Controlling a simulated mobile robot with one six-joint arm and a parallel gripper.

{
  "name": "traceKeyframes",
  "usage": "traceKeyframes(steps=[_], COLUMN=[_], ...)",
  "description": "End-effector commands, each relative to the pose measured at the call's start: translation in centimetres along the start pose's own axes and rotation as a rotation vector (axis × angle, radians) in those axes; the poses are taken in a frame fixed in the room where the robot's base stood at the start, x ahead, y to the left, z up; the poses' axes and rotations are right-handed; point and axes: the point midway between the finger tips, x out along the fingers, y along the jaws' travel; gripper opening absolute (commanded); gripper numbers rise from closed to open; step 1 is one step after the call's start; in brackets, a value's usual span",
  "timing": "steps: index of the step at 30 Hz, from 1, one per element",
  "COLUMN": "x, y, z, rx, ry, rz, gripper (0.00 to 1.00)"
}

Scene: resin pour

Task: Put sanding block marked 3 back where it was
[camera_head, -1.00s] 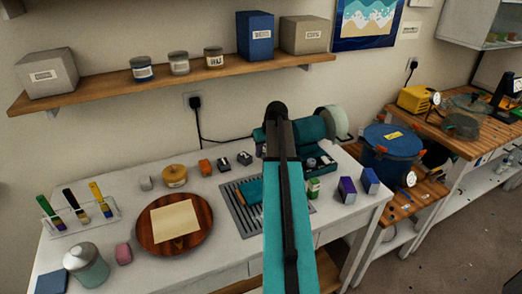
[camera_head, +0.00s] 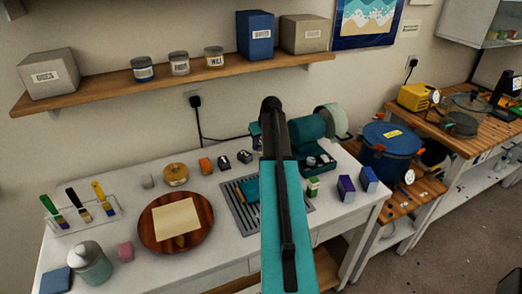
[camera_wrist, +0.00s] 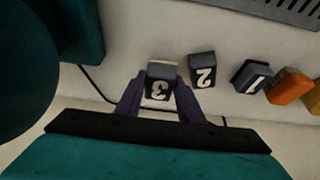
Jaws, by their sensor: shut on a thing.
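The sanding block marked 3 (camera_wrist: 161,85) shows in the wrist view as a small dark block with a white 3 and a paler edge. My gripper (camera_wrist: 159,98) is shut on it, one finger on each side. Block 2 (camera_wrist: 202,70) stands just to its right, with a small gap between them. Block 1 (camera_wrist: 252,77) is further right. I cannot tell whether block 3 touches the table. In the head view, my arm hides my gripper and block 3; two dark blocks (camera_head: 224,162) (camera_head: 244,157) show left of the arm.
An orange block (camera_wrist: 291,87) stands beside block 1. A slotted grey mat (camera_head: 240,215) lies in front of the row on the white table. A teal machine (camera_head: 306,130) stands behind my arm. A wooden disc (camera_head: 150,237) with a sheet is at left.

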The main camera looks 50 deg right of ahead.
Motion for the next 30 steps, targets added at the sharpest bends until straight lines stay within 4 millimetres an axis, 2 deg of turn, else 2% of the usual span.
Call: traceKeyframes(steps=[12, 28, 29, 30], x=[2.7, 3.4, 3.3, 3.3], y=[0.0, 0.1, 0.1, 0.0], z=[1.2, 1.5, 1.4, 1.4], rx=[0.0, 0.001, 0.001, 0.001], ry=[-0.001, 0.0, 0.0, 0.0], rz=[-0.001, 0.0, 0.0, 0.0], gripper=[0.1, 0.1, 0.39, 0.42])
